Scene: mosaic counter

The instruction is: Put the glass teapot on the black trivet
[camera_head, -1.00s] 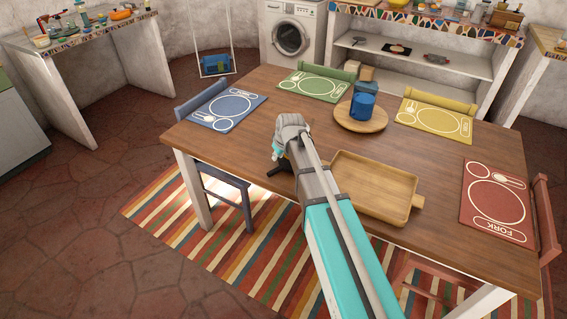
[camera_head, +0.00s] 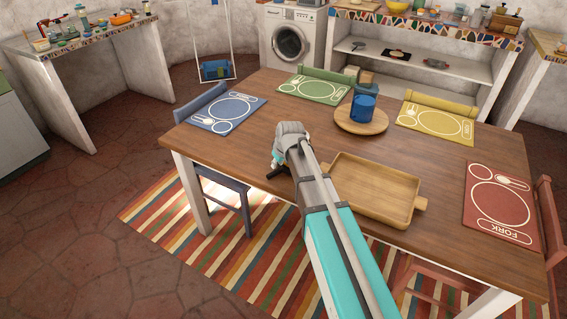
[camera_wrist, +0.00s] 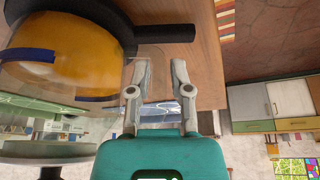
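The glass teapot (camera_wrist: 75,50), clear with amber liquid in it, fills the left of the wrist view, where the room appears upside down. Its black handle (camera_wrist: 165,33) sticks out to the right, just beyond my fingertips. My gripper (camera_wrist: 160,65) is open, with a clear gap between its two grey fingers; I see no grip on the handle. I cannot pick out the black trivet.
The wooden table (camera_head: 262,135) carries a wooden tray (camera_head: 345,207), a round board (camera_head: 345,125) with a blue cup (camera_head: 363,107), and placemats, including a red one (camera_head: 500,203). A blue chair (camera_head: 228,184) stands at the near left. Mosaic counters (camera_head: 110,32) stand behind.

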